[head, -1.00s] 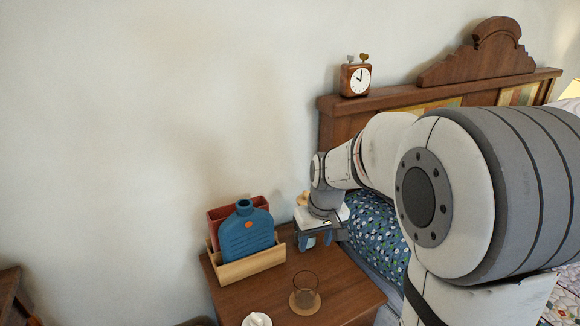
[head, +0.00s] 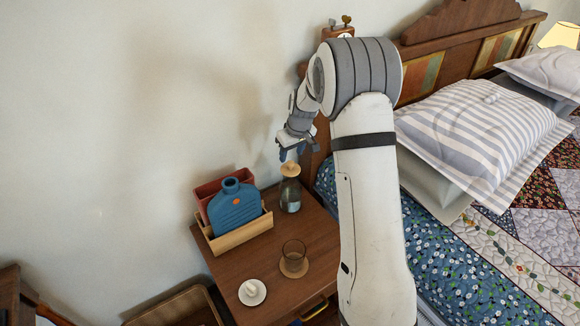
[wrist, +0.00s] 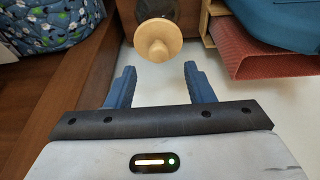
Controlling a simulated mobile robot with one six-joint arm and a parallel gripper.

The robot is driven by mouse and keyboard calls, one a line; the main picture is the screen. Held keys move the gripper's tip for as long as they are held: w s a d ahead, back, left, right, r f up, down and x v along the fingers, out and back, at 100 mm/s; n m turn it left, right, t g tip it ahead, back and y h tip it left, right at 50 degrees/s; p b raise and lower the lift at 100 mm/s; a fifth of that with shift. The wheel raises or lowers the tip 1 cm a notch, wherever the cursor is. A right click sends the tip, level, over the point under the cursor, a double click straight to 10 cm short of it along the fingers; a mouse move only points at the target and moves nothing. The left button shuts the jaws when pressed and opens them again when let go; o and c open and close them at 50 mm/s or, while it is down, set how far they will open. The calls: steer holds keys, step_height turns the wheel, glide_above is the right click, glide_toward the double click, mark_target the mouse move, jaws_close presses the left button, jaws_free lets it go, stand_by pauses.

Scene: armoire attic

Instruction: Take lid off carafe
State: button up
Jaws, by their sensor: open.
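The carafe (head: 290,194) is a dark, clear glass bottle standing upright at the back of the nightstand. Its round, tan wooden lid (head: 290,169) sits on its top. My gripper (head: 291,155) is open and empty, just above the lid in the head view. In the wrist view the lid (wrist: 158,48) lies just beyond the gap between the two blue fingertips of my gripper (wrist: 159,70), not between them. Behind the lid only a dark part of the carafe (wrist: 156,9) shows.
A wooden holder (head: 240,235) with a blue flask (head: 235,206) and a red box stands left of the carafe. A glass on a coaster (head: 293,267) and a white dish (head: 252,292) are in front. The bed (head: 470,260) is right, the wall behind.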

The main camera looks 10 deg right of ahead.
mark_target(291, 162)
steer(key=x, duration=0.4)
steer(key=shift+s+d, duration=0.15)
steer(key=shift+d, duration=0.05)
steer(key=shift+c, duration=0.2)
jaws_close()
